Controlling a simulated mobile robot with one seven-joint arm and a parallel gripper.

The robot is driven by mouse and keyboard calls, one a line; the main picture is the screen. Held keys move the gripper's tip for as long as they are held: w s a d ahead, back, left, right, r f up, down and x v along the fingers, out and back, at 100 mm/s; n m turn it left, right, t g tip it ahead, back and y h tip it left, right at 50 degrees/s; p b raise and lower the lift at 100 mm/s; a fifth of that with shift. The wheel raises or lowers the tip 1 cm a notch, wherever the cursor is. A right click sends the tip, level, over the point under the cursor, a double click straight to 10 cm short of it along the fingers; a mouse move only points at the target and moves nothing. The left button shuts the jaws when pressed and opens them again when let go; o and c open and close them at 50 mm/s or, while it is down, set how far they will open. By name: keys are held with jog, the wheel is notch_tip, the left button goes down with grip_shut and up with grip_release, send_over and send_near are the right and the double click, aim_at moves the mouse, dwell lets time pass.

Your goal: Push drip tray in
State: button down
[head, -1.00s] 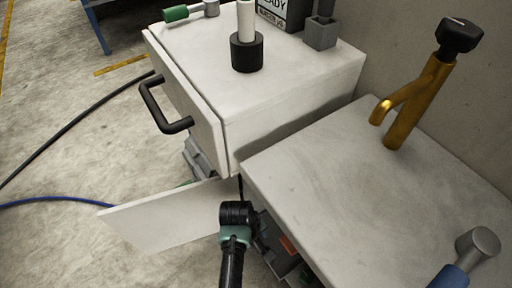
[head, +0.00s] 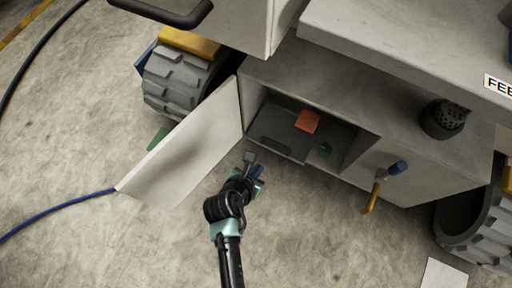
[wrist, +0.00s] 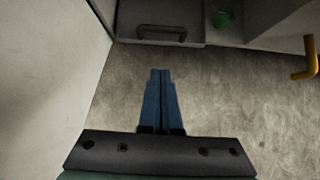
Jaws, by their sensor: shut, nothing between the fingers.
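The drip tray (head: 283,137) is a dark grey, flat tray with a bar handle, inside the open cabinet at the left of its opening. An orange block (head: 307,121) shows at the tray's right side. In the wrist view, the tray's front and dark handle (wrist: 161,33) lie at the top, ahead of the fingers. My gripper (head: 258,171) is outside the cabinet, in front of the opening and apart from the tray. Its blue fingers (wrist: 161,72) are together and empty, pointing toward the tray front. How far the tray sticks out is hard to tell.
The open cabinet door (head: 190,145) stands left of my gripper. A small green thing (head: 324,149) lies right of the tray in the cabinet. A yellow handle (head: 370,198) sticks out at the right. Floor in front is clear.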

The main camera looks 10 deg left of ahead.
jog(key=w+d+r+b+x, duration=0.1)
jog(key=b+x, duration=1)
jog(key=x, duration=0.2)
jog(key=shift+w+r, duration=0.25)
jog(key=shift+w, duration=0.2)
jog(key=shift+r, duration=0.1)
